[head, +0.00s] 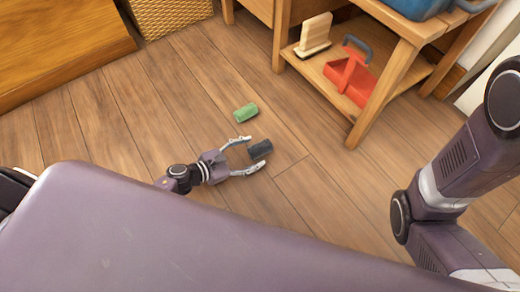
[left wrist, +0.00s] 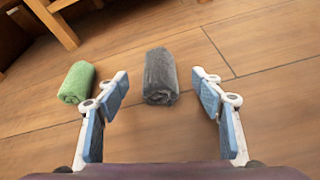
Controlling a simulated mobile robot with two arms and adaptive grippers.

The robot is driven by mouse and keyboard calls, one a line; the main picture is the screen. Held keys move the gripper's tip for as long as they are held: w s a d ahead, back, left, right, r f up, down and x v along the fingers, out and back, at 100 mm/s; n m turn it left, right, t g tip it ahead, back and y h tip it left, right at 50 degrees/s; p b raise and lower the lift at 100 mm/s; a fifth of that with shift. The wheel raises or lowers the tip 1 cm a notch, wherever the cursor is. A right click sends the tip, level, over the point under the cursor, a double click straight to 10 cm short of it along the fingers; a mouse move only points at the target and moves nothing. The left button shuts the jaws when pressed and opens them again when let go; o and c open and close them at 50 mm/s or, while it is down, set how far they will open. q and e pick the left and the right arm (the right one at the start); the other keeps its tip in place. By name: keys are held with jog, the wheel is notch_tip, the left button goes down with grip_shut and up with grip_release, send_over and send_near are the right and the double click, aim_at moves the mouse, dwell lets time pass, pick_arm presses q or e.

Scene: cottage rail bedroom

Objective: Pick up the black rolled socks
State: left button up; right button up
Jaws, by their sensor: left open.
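The black rolled socks (head: 261,149) lie on the wooden floor in the head view, as a small dark grey roll. In the left wrist view the roll (left wrist: 160,77) lies ahead, between the lines of the two fingers. My left gripper (head: 254,152) is open and low over the floor, its fingertips on either side of the roll's near end. In the left wrist view the open fingers (left wrist: 163,88) have blue pads and do not appear to touch the roll. My right gripper is not in view.
A green roll (head: 246,112) lies on the floor close by, just outside one left finger. A woven basket (head: 172,14) is at the back. Bare floor surrounds the rolls.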

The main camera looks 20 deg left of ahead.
aim_at(259, 149)
pick_arm(q)
jog(key=b+x, duration=0.1)
jog(key=x, duration=0.2)
jog(key=shift+w, duration=0.4)
jog(key=shift+d, duration=0.1)
jog(key=c, duration=1.2)
